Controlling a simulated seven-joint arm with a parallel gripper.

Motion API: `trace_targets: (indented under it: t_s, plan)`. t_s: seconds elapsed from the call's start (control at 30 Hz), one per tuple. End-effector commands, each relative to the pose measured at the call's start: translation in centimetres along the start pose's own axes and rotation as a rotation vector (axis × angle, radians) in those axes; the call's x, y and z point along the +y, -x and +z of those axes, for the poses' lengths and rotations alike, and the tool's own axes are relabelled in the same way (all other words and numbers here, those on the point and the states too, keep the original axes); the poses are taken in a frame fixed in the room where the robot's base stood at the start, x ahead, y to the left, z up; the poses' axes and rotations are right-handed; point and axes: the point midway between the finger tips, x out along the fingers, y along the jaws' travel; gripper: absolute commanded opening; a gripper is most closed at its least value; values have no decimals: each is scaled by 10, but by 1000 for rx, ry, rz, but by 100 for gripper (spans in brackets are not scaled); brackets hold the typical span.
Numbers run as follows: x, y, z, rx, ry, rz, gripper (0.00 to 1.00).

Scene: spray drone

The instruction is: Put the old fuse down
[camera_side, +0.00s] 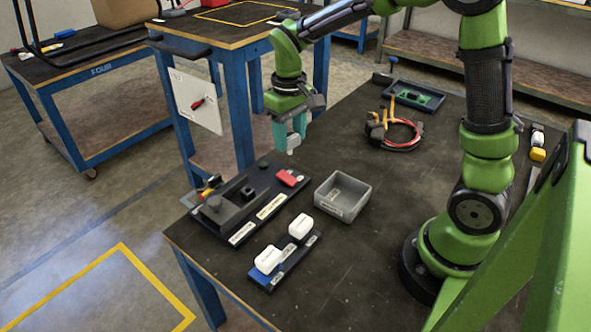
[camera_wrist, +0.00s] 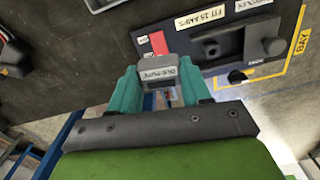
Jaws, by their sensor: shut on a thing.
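My gripper (camera_side: 290,138) has teal fingers and is shut on the old fuse (camera_side: 293,145), a small pale block. The fuse is in the air, clear of the bench, near the far edge of the black fuse board (camera_side: 232,226). The board carries a red piece (camera_side: 290,178), a dark block with a round knob, and white labels, one reading "FIT 25 AMPS" (camera_wrist: 214,21) in the wrist view. An empty grey open box (camera_side: 342,196) stands right of the board.
A blue-ended tray (camera_side: 270,281) with two white blocks (camera_side: 284,243) lies in front of the board. Coiled red and black cables (camera_side: 395,133) and a dark tray (camera_side: 414,96) lie farther back. The bench top (camera_side: 350,262) is bare right of the tray.

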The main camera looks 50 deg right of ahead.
Motion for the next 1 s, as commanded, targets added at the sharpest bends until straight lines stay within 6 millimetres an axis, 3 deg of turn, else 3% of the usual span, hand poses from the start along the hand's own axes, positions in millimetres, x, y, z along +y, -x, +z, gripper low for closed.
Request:
trace_targets:
  t_s: [0.1, 0.2, 0.4, 1.0]
  plan:
    - [34, 0, 44, 2, -7, 0, 0]
    - [50, -7, 75, 1, 10, -1, 0]
    - [58, -24, 113, 0, 79, 0, 0]
    - [57, -100, 118, -6, 131, -1, 0]
